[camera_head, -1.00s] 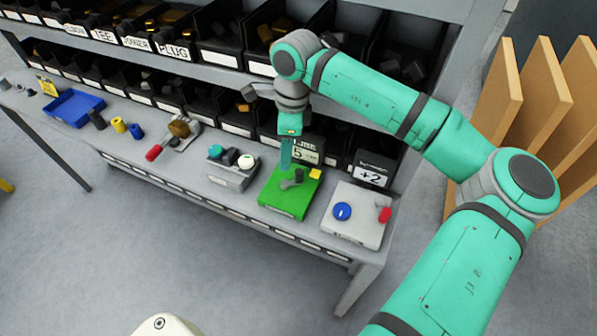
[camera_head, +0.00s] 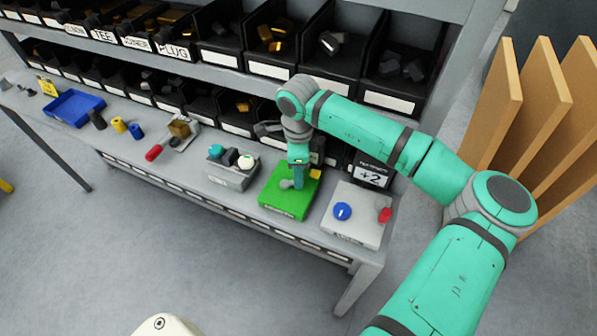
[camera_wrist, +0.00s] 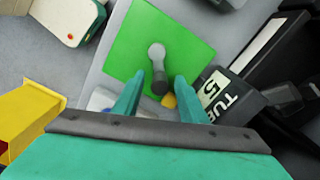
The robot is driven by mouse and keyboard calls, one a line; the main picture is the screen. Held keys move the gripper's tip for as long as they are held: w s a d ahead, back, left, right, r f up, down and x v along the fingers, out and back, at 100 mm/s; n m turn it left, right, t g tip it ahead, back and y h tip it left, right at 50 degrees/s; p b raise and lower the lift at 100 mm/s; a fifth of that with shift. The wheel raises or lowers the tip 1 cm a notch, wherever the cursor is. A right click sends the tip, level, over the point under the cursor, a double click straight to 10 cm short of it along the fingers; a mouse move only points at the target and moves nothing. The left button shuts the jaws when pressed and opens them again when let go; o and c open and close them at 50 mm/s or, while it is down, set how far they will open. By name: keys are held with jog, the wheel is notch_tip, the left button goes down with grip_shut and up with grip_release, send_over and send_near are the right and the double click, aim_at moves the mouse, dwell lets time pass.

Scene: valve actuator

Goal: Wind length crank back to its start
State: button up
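The crank, a small grey arm with a round hub and a dark knob (camera_wrist: 157,66), sits on a green plate (camera_wrist: 127,38). In the head view the green plate (camera_head: 277,203) lies on the bench, and the crank's grey hub (camera_head: 287,184) shows beside my fingers. My gripper (camera_head: 298,186) points down over the plate's right part. In the wrist view my gripper (camera_wrist: 153,84) has its two fingers apart, with the dark knob between their tips and gaps on both sides. The yellow block (camera_wrist: 169,101) shows just behind the knob.
A display reading "+2" (camera_head: 370,176) stands behind a white panel (camera_head: 352,232) with a blue knob (camera_head: 342,211) and red handle (camera_head: 385,215). A grey box with buttons (camera_head: 232,172) is at left. Bins rise behind.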

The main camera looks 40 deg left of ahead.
jog(key=shift+f, duration=0.25)
grip_shut()
jog(key=shift+w+a+n, duration=0.1)
jog(key=shift+n, duration=0.2)
jog(key=n, duration=0.2)
jog(key=a+n, duration=0.1)
jog(key=shift+w+a+n, duration=0.1)
jog(key=shift+w+n, duration=0.15)
jog(key=shift+n, duration=0.05)
jog(key=shift+a+n, duration=0.45)
jog(key=shift+n, duration=0.8)
jog(key=shift+a+n, duration=0.4)
jog(key=shift+n, duration=0.85)
